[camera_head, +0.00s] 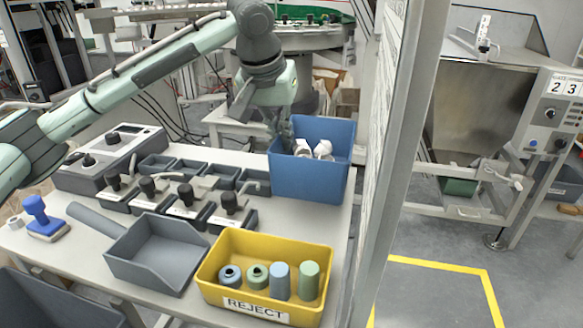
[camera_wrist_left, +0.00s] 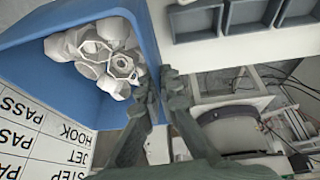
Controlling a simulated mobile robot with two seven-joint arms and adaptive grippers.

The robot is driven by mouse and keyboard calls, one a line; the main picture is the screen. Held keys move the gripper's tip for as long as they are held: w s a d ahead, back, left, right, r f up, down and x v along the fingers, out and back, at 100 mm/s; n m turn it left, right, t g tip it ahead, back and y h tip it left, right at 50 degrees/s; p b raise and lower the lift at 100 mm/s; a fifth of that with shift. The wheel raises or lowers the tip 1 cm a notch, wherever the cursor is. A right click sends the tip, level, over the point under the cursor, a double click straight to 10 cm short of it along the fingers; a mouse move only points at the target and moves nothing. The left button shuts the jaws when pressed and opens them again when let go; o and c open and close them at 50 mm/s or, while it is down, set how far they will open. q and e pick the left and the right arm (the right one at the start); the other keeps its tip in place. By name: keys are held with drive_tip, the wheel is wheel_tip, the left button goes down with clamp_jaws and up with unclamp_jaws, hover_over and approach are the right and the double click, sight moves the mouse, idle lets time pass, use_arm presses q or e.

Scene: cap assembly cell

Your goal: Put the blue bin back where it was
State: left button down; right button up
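The blue bin (camera_head: 310,178) is at the back right corner of the grey table, upright, with several white nut-like parts (camera_head: 322,149) inside. In the left wrist view the bin (camera_wrist_left: 90,18) fills the upper left, and its white hexagonal parts (camera_wrist_left: 105,55) show. My left gripper (camera_head: 284,134) is at the bin's left wall. In the left wrist view its fingers (camera_wrist_left: 158,87) straddle the wall, one inside and one outside, and look shut on it. The bin's underside is hidden, so I cannot tell whether it is lifted. My right gripper is in neither view.
A yellow REJECT bin (camera_head: 235,290) with several caps stands in front. Left of it are a grey scoop (camera_head: 150,258) and a row of stations with black knobs (camera_head: 187,194). A lettered white panel (camera_head: 385,120) stands close to the blue bin's right.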

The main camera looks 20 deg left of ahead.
use_arm(q)
drive_tip(key=shift+f, duration=2.7)
drive_tip(key=c, duration=1.7)
unclamp_jaws()
drive_tip(key=shift+f, duration=0.1)
drive_tip(key=v, duration=1.2)
